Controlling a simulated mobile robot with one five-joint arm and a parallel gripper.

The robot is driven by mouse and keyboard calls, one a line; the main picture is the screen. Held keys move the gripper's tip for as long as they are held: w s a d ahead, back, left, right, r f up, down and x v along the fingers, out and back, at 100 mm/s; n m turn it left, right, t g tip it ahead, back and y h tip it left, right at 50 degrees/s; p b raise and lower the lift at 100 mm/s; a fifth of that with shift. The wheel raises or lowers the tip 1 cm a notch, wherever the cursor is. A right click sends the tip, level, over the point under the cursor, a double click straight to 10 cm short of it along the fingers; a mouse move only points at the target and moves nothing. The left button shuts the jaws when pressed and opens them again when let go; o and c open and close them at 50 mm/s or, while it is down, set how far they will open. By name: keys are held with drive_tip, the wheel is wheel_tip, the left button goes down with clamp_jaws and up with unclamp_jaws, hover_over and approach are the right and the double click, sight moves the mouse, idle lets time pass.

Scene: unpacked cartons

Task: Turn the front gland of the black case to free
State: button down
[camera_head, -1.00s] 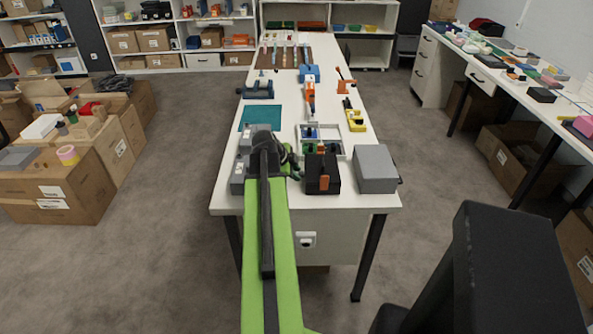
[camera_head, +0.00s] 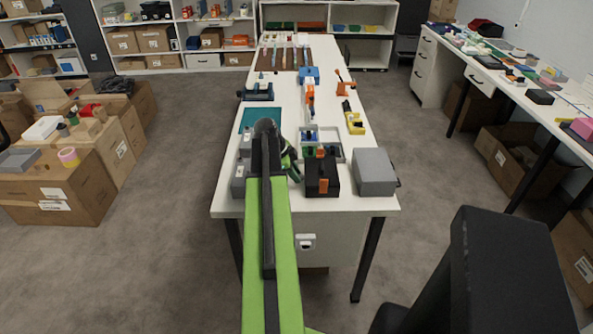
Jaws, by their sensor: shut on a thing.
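The black case (camera_head: 313,187) stands near the front end of the white table, with an orange part on its front face and another on top. My gripper (camera_head: 296,176) is at the left side of the case, pointing down, partly behind my green arm. Its jaws are shut on a small part beside the case, which fits the front gland. The gland itself is too small and covered to make out, so its turn position cannot be told.
A grey box (camera_head: 374,172) stands close to the right of the case. Grey blocks (camera_head: 239,182) stand to the left, beside my arm. A grey tray (camera_head: 333,146) with small parts lies behind the case. A teal mat (camera_head: 247,117) lies farther back left.

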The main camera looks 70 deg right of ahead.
drive_tip(key=y, duration=0.1)
drive_tip(key=d+g+y, duration=0.1)
drive_tip(key=y, duration=0.1)
drive_tip(key=shift+w+d+n, duration=0.2)
drive_tip(key=shift+w+n, duration=0.15)
drive_tip(key=shift+n, duration=0.05)
drive_tip(key=shift+f+g+y+b, duration=0.1)
drive_tip(key=shift+g+y+b, duration=0.5)
drive_tip(key=shift+y, duration=0.4)
drive_tip(key=shift+n, duration=0.3)
drive_tip(key=c, duration=1.2)
unclamp_jaws()
drive_tip(key=shift+a, duration=0.1)
